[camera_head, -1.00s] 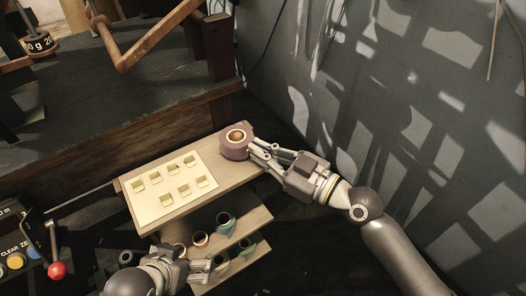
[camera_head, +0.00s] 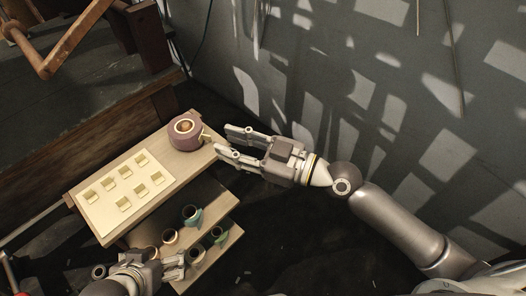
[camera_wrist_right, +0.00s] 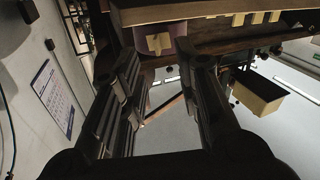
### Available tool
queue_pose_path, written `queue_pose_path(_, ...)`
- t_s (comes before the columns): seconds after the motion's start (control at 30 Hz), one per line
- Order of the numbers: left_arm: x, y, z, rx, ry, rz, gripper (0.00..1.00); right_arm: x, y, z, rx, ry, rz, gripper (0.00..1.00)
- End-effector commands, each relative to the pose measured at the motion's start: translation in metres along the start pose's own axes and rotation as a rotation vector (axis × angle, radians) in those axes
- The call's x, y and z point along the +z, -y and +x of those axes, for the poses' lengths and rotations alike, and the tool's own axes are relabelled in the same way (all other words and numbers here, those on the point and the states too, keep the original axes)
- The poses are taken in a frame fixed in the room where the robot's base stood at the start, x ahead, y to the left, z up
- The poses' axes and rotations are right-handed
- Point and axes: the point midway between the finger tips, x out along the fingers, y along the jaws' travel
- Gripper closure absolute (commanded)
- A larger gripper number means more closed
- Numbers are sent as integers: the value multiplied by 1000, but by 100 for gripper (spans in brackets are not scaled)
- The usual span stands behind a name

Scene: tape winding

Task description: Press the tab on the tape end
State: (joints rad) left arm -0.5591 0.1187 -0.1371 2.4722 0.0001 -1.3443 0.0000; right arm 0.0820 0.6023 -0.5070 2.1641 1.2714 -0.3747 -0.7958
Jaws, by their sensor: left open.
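A purple tape roll (camera_head: 182,141) sits at the back right end of the shelf top. A small pale tab (camera_head: 206,137) stands out from its right side. In the right wrist view the roll (camera_wrist_right: 142,38) appears beyond the fingers, with a yellowish tab (camera_wrist_right: 158,43) on it. My right gripper (camera_head: 221,138) is open and empty, just right of the roll, with a gap between. Its two fingers also show in the right wrist view (camera_wrist_right: 157,58). My left gripper (camera_head: 181,266) is low in the head view, by the lower shelves, open; its fingertips are small there.
A cream board (camera_head: 100,210) with several pale tabs lies on the shelf top (camera_head: 198,160), left of the roll. Lower shelves hold several small rolls, one dark green (camera_head: 192,215). A dark workbench (camera_head: 70,110) stands behind; a grey wall (camera_head: 350,60) rises at right.

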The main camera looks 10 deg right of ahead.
Motion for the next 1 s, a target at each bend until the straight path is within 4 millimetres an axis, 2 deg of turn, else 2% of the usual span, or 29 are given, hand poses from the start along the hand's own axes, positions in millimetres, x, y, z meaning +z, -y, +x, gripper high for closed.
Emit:
queue_pose_path(0.3,0,0,0,0,-1,0,9,1,1,-44,-2,7,0,70)
queue_pose_path(0.5,-1,0,0,0,-1,-1,9,1,0,-61,0,3,5,70)
queue_pose_path(0.7,-1,0,0,0,-1,-1,9,1,0,-71,0,2,3,70)
queue_pose_path(1.0,-1,0,0,0,-1,-1,9,0,0,-74,0,-1,0,70)
